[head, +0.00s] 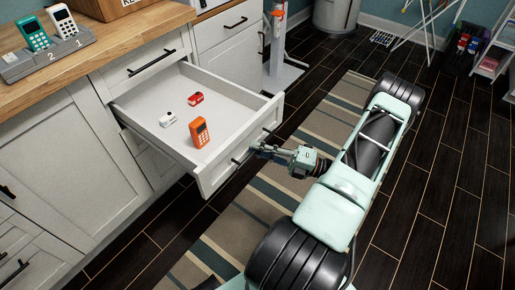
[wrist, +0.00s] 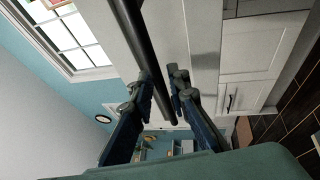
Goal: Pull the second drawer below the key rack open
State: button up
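A white drawer (head: 234,91) stands pulled well out from the cabinet, below a shut top drawer (head: 141,66). An orange handheld device (head: 200,134), a small white item (head: 168,119) and a small red item (head: 195,99) are inside it. My gripper (head: 256,150) is at the front of the open drawer, at its black bar handle (head: 237,159). In the wrist view the handle (wrist: 146,50) runs between my two fingers (wrist: 163,82), which are close against it on both sides. I cannot make out a key rack for certain.
A grey dock (head: 20,65) with handheld devices and a wooden box (head: 100,6) stand on the wooden counter (head: 120,33). A striped rug (head: 325,118) lies on the dark floor beneath my arm. A bin (head: 335,14) and a shelf (head: 495,50) stand at the back.

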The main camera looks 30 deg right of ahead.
jog(key=v, duration=1.1)
jog(key=shift+s+d, duration=0.25)
jog(key=shift+s, duration=0.05)
jog(key=shift+f, duration=0.1)
